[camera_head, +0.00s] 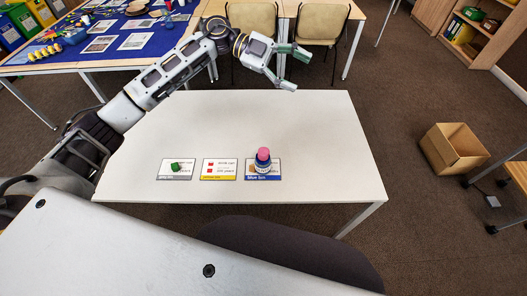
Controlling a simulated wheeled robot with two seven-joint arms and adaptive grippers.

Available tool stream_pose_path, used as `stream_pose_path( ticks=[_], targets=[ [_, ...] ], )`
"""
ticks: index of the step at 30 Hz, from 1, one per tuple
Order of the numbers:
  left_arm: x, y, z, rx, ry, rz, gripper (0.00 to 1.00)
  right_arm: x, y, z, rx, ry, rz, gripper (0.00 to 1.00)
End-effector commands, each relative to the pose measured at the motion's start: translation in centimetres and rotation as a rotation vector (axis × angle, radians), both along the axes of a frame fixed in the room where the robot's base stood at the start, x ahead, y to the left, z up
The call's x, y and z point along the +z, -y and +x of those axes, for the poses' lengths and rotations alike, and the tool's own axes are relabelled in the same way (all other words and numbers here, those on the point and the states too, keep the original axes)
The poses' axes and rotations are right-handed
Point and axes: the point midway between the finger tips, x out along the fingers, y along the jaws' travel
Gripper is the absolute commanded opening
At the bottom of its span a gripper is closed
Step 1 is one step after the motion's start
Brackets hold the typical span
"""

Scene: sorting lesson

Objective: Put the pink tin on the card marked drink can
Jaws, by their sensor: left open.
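A small item with a pink top (263,153) and a blue-and-white lower part stands upright on the right card (276,178), which has a blue strip along its front. I cannot tell whether this is all one pink tin. The middle card (220,175) has a yellow strip and red marks. The left card (164,170) has a grey strip and a small green item on it. The print is too small to tell which card is marked drink can. My left gripper (299,70) is open and empty beyond the table's far edge, well away from the cards. My right gripper is out of view.
The white table (320,130) is clear behind and right of the cards. Two chairs (320,22) stand beyond it. A blue-topped table (100,50) with papers is at the back left. An open cardboard box (453,150) sits on the floor at right.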

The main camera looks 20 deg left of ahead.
Motion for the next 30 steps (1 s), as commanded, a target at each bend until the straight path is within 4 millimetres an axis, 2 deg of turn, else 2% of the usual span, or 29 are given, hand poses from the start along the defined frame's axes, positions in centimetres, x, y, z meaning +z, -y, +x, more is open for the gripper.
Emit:
stream_pose_path(
  ticks=[2,5,11,15,21,30],
  targets=[
    [-0.2,1.5,-0.8,-0.052,0.079,0.077,0.65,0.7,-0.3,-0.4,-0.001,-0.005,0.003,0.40],
    [-2.0,2.9,-1.7,-0.129,0.195,0.185,0.65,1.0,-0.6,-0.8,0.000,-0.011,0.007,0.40],
    [-7.0,3.7,-3.4,-0.315,0.438,0.380,0.65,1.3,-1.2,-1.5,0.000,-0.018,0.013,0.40],
    [-11.1,3.3,-4.5,-0.469,0.594,0.489,0.65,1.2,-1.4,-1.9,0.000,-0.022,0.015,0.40],
    [-15.8,1.8,-5.4,-0.689,0.785,0.598,0.65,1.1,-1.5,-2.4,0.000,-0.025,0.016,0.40],
    [-19.4,-1.3,-5.4,-1.015,1.037,0.693,0.65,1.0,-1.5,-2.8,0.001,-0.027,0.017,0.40]
  ],
)
